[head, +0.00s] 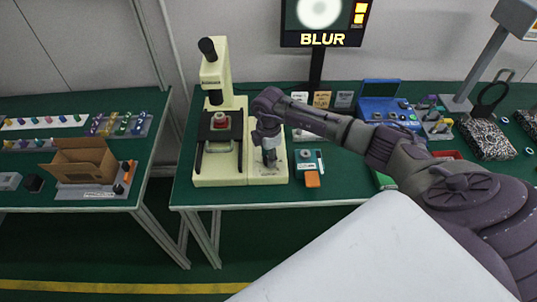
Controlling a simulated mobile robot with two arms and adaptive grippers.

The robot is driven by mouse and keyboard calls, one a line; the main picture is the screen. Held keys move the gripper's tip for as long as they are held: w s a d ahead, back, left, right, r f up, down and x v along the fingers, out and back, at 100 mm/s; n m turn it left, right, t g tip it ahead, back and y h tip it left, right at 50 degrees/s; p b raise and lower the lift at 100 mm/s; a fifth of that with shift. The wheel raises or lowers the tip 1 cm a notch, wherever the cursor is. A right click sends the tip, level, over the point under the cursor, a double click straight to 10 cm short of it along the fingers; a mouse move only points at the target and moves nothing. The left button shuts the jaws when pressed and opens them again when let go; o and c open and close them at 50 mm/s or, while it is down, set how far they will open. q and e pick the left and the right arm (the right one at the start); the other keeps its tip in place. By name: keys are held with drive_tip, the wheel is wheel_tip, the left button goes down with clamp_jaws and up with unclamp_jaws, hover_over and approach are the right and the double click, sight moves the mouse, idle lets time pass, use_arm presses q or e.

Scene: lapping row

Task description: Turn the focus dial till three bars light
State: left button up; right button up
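A cream microscope-like stand (217,172) with a black eyepiece on top stands on the green table. A red and white part (221,120) sits on its dark stage. My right gripper (269,160) reaches in from the right and points down over the right part of the cream base. The focus dial cannot be made out; the gripper covers that spot. Whether its fingers touch or hold anything is too small to tell. The screen (323,39) behind reads BLUR under a blurred white disc, with two lit bars in view; its top is cut off. My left gripper is not in view.
A small teal-edged box (308,158) and an orange block (312,179) stand just right of the gripper. A blue case (388,110) stands further right. The left table holds a cardboard box (84,160). The front table strip is clear.

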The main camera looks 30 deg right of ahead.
drive_tip(key=o, duration=0.4)
drive_tip(key=shift+r, duration=0.1)
wheel_tip(320, 180, up, 12)
idle(0.4)
idle(0.3)
